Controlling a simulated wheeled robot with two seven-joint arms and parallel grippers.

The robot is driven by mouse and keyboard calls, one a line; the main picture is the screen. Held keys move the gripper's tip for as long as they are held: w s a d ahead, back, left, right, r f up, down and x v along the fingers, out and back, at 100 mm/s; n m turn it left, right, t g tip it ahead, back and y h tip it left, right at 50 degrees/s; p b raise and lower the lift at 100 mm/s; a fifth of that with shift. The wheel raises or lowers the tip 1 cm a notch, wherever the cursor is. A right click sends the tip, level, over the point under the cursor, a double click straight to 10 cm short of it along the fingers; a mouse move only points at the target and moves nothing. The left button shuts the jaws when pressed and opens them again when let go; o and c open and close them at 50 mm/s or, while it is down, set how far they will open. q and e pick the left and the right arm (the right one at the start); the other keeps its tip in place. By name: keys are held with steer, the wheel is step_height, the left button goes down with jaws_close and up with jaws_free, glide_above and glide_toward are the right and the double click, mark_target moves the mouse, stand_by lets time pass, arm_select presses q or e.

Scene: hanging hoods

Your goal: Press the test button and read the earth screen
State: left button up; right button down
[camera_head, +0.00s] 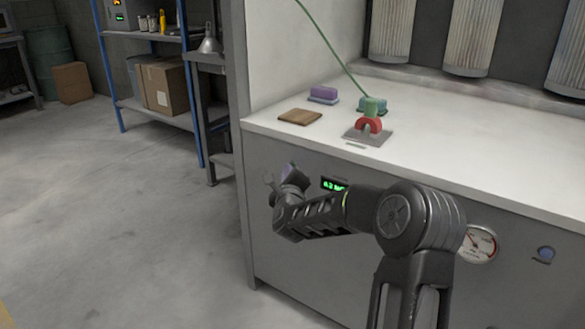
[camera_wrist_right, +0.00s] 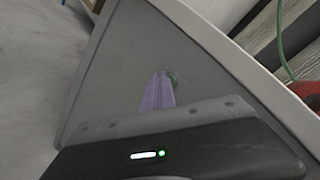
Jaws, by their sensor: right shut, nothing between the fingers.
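The earth screen (camera_head: 335,185) is a small dark display with green characters on the grey front panel, partly hidden by my right arm; I cannot read it. My right gripper (camera_head: 290,172) is shut and empty, in front of the panel left of the screen. In the right wrist view its closed fingers (camera_wrist_right: 160,92) point at a round green-rimmed button (camera_wrist_right: 174,80) on the panel, probably the test button. The fingertips overlap its left edge; I cannot tell whether they touch it. My left gripper is not in view.
On the white bench top (camera_head: 450,150) are a red clamp (camera_head: 368,125) with a green cable, a purple block (camera_head: 323,93) and a brown board (camera_head: 300,117). A gauge (camera_head: 480,244) and blue button (camera_head: 545,254) are at the panel's right. Floor at left is clear.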

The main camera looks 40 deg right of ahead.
steer(key=shift+s+a, duration=0.25)
steer(key=shift+a, duration=0.4)
steer(key=a, duration=0.1)
steer(key=s+a+b, duration=0.1)
steer(key=a, duration=0.1)
steer(key=a+b, duration=0.1)
steer(key=shift+s+a, duration=0.35)
steer(key=shift+a, duration=0.05)
steer(key=shift+f, duration=0.15)
stand_by(0.6)
